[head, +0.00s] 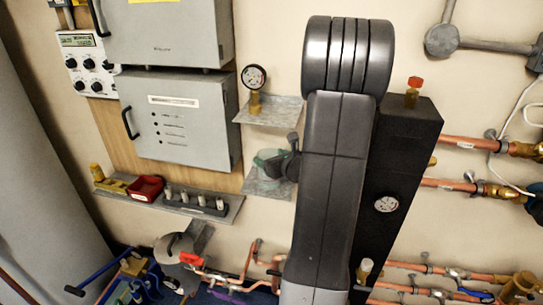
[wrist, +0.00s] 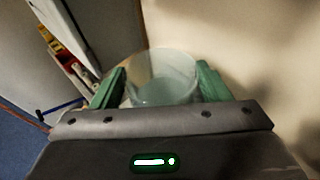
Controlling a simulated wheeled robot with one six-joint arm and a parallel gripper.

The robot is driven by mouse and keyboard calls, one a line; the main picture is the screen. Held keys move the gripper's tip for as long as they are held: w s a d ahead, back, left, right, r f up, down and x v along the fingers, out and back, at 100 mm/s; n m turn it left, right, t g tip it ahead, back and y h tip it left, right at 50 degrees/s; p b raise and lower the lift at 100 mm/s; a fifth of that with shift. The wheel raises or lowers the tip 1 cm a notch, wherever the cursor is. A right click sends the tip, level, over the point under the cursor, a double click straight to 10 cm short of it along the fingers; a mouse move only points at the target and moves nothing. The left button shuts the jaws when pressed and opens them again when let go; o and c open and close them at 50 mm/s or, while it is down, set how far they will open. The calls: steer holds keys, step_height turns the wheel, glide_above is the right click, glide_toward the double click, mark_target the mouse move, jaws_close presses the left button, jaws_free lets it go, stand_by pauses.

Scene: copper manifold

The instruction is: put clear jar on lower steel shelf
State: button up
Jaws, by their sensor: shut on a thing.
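The clear jar (wrist: 162,75) is between the two green fingers of my gripper (wrist: 161,85) in the wrist view, and they are shut on it. In the head view the jar (head: 266,157) is a pale greenish shape at the lower steel shelf (head: 262,187), partly hidden by my gripper (head: 277,160). I cannot tell whether its base touches the shelf or hangs just above it. My arm hides part of the shelf's right side.
An upper steel shelf (head: 285,113) with a brass pressure gauge (head: 254,78) is above. A long shelf at left holds a red tray (head: 146,188) and several fittings (head: 195,200). A grey control box (head: 178,120) is left; copper pipes (head: 470,142) run at right.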

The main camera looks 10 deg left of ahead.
steer(key=shift+f, duration=0.1)
steer(key=o, duration=1.7)
steer(key=shift+s, duration=0.1)
steer(key=shift+r, duration=0.3)
steer(key=b+v, duration=0.1)
steer(key=v, duration=1.1)
steer(key=shift+f, duration=0.15)
